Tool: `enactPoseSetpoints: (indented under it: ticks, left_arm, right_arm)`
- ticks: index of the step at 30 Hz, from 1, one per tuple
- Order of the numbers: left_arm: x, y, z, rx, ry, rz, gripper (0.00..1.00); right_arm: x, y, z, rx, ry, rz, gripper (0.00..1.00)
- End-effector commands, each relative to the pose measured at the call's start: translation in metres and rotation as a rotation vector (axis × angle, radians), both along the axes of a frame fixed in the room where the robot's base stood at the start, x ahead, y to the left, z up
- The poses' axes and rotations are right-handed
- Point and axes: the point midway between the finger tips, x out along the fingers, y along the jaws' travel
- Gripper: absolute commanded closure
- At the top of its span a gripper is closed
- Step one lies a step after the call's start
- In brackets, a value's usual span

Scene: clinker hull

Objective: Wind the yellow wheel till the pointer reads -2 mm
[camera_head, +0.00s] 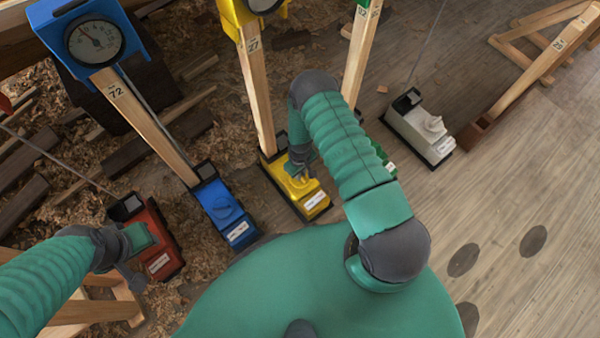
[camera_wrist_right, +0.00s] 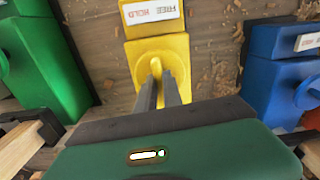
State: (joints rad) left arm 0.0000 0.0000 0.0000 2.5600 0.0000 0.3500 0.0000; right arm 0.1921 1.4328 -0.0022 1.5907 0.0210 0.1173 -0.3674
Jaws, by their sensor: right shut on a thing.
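The yellow unit (camera_head: 314,203) stands on the ground at the foot of a wooden post marked 27. Its yellow wheel (camera_wrist_right: 150,66) shows in the right wrist view, partly hidden by the fingers. My right gripper (camera_head: 297,170) is shut on the wheel from above; its fingers also show in the wrist view (camera_wrist_right: 161,84). The yellow dial housing (camera_head: 245,12) is cut off by the top edge, so its pointer cannot be read. My left gripper (camera_head: 132,277) is at the lower left, near the red unit; its fingers are too unclear to judge.
A blue unit (camera_head: 222,208) and a red unit (camera_head: 158,250) stand left of the yellow one. A green unit (camera_wrist_right: 30,60) and a grey-white unit (camera_head: 422,130) stand on its other side. A blue dial (camera_head: 95,40) tops post 72. Wood scraps litter the ground.

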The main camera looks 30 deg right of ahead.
Motion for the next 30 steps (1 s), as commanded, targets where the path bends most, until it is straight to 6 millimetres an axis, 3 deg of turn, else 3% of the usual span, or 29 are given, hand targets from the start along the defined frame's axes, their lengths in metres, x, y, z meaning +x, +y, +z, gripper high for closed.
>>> enactPoseSetpoints:
  ticks: [6,7,11,20,25,30]
  left_arm:
    - [0.000,0.000,0.000,0.000,0.000,0.000,0.67]
    - [0.000,0.000,0.000,0.000,0.000,0.000,0.67]
    - [0.000,0.000,0.000,0.000,0.000,0.000,0.67]
    - [0.000,0.000,0.001,0.000,0.000,0.000,0.67]
    - [0.000,0.000,0.016,0.000,0.000,0.000,0.67]
    - [0.000,0.000,0.042,0.000,0.000,0.000,0.67]
  right_arm:
    - [0.000,-0.001,0.000,-0.001,-0.001,-0.001,1.00]
    - [0.000,-0.001,0.000,-0.001,-0.001,0.000,0.85]
    - [0.000,0.000,0.000,-0.001,-0.001,0.000,0.68]
    - [0.000,0.000,0.001,0.000,0.000,0.001,0.67]
    - [0.001,0.000,0.026,-0.001,-0.002,0.002,0.67]
    - [0.002,-0.001,0.077,-0.001,-0.003,0.002,0.67]
